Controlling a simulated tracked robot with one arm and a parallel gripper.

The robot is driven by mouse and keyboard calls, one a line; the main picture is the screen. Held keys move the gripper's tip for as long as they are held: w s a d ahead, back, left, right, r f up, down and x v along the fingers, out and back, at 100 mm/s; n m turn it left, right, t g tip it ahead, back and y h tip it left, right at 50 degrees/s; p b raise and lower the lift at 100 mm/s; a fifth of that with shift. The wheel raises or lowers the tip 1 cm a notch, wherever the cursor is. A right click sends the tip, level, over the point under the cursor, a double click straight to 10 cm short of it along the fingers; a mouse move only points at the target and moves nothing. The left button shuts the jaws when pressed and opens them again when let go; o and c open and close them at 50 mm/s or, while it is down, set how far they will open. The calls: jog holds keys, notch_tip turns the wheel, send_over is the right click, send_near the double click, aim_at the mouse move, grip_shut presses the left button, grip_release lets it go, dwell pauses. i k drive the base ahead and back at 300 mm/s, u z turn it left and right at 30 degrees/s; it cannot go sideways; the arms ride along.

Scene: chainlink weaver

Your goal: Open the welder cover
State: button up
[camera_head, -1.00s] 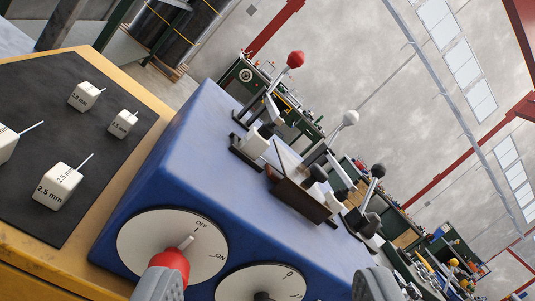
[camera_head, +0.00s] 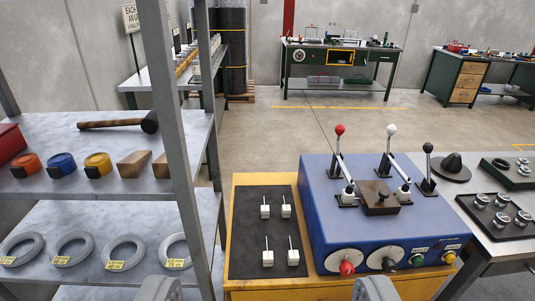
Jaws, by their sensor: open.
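The welder is a blue box (camera_head: 322,224) on the yellow bench, right of centre. A brown block (camera_head: 371,208) with a small dark knob lies flat on its top, between two clamp arms; it looks like the cover, and it is down. Upright levers with a red ball (camera_head: 340,130), a white ball (camera_head: 391,130) and a black ball (camera_head: 427,147) stand around it. The front has a red knob (camera_head: 347,267) and a black knob (camera_head: 389,264) on white dials. My gripper (camera_head: 267,290) is open and empty at the bottom edge, well short of the welder.
White blocks with pins stand on a black mat (camera_head: 245,225) left of the welder. A grey shelf (camera_head: 110,212) with tape rolls, a mallet and wire coils fills the left. A side table (camera_head: 500,256) with round metal parts stands right. Open floor lies behind.

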aim_at(380, 200)
jog(key=u, duration=0.25)
jog(key=i, duration=1.3)
jog(key=z, duration=0.35)
